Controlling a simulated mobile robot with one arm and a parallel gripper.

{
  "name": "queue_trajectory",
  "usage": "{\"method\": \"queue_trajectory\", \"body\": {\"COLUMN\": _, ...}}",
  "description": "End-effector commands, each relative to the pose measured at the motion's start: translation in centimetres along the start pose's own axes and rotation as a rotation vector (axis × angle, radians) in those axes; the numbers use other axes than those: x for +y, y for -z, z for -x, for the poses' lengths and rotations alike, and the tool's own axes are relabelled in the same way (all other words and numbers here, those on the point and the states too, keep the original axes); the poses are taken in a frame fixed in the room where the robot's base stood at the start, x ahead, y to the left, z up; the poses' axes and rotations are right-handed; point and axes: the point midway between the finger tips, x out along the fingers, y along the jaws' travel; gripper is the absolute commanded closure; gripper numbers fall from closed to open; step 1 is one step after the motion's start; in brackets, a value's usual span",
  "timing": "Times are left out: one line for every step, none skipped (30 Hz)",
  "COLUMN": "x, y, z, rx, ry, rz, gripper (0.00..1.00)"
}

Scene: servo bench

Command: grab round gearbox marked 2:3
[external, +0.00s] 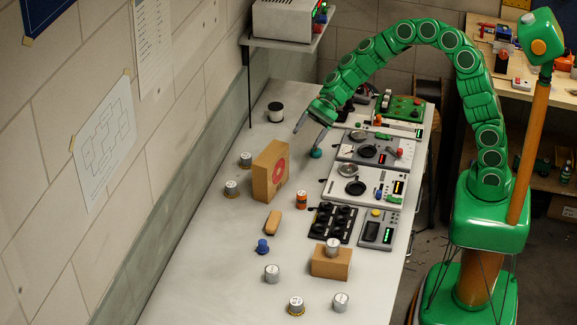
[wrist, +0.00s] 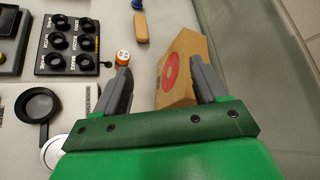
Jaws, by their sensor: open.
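Several round silver gearbox-like cylinders stand on the bench in the external view. Another cylinder (external: 333,245) sits on a tan block. Their markings are too small to read. My gripper (external: 308,140) is open and empty, behind and right of the cardboard box, apart from these cylinders. It shows in the wrist view (wrist: 158,68).
The cardboard box (external: 270,171) with a red ring stands close to my gripper; it also shows in the wrist view (wrist: 185,62). An orange can (external: 301,200), a tan oblong piece (external: 272,222) and a blue knob (external: 262,246) lie nearby. Instrument panels (external: 366,187) line the right side.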

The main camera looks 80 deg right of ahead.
Motion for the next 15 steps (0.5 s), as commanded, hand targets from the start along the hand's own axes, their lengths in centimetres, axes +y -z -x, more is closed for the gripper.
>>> {"method": "queue_trajectory", "body": {"x": -0.7, "y": 1.7, "z": -0.2, "rx": 0.005, "ry": 0.027, "rz": -0.046, "gripper": 0.28}}
{"method": "queue_trajectory", "body": {"x": -1.3, "y": 2.6, "z": -0.2, "rx": 0.008, "ry": 0.047, "rz": -0.073, "gripper": 0.28}}
{"method": "queue_trajectory", "body": {"x": -1.9, "y": 3.8, "z": -0.3, "rx": 0.013, "ry": 0.072, "rz": -0.109, "gripper": 0.28}}
{"method": "queue_trajectory", "body": {"x": -2.4, "y": 4.8, "z": -0.3, "rx": 0.017, "ry": 0.089, "rz": -0.138, "gripper": 0.28}}
{"method": "queue_trajectory", "body": {"x": -2.7, "y": 5.8, "z": -0.4, "rx": 0.021, "ry": 0.104, "rz": -0.165, "gripper": 0.28}}
{"method": "queue_trajectory", "body": {"x": -3.1, "y": 7.0, "z": -0.5, "rx": 0.025, "ry": 0.126, "rz": -0.201, "gripper": 0.28}}
{"method": "queue_trajectory", "body": {"x": -3.4, "y": 8.0, "z": -0.4, "rx": 0.028, "ry": 0.142, "rz": -0.227, "gripper": 0.28}}
{"method": "queue_trajectory", "body": {"x": -3.7, "y": 8.8, "z": -0.4, "rx": 0.030, "ry": 0.158, "rz": -0.254, "gripper": 0.28}}
{"method": "queue_trajectory", "body": {"x": -4.0, "y": 10.0, "z": -0.5, "rx": 0.033, "ry": 0.178, "rz": -0.289, "gripper": 0.28}}
{"method": "queue_trajectory", "body": {"x": -4.3, "y": 10.8, "z": -0.6, "rx": 0.034, "ry": 0.193, "rz": -0.316, "gripper": 0.28}}
{"method": "queue_trajectory", "body": {"x": -4.5, "y": 11.7, "z": -0.7, "rx": 0.036, "ry": 0.206, "rz": -0.343, "gripper": 0.28}}
{"method": "queue_trajectory", "body": {"x": -4.8, "y": 12.7, "z": -1.0, "rx": 0.036, "ry": 0.225, "rz": -0.381, "gripper": 0.28}}
{"method": "queue_trajectory", "body": {"x": -5.1, "y": 13.3, "z": -1.2, "rx": 0.036, "ry": 0.239, "rz": -0.408, "gripper": 0.28}}
{"method": "queue_trajectory", "body": {"x": -5.4, "y": 14.0, "z": -1.4, "rx": 0.034, "ry": 0.254, "rz": -0.437, "gripper": 0.28}}
{"method": "queue_trajectory", "body": {"x": -5.7, "y": 14.9, "z": -1.8, "rx": 0.032, "ry": 0.272, "rz": -0.477, "gripper": 0.28}}
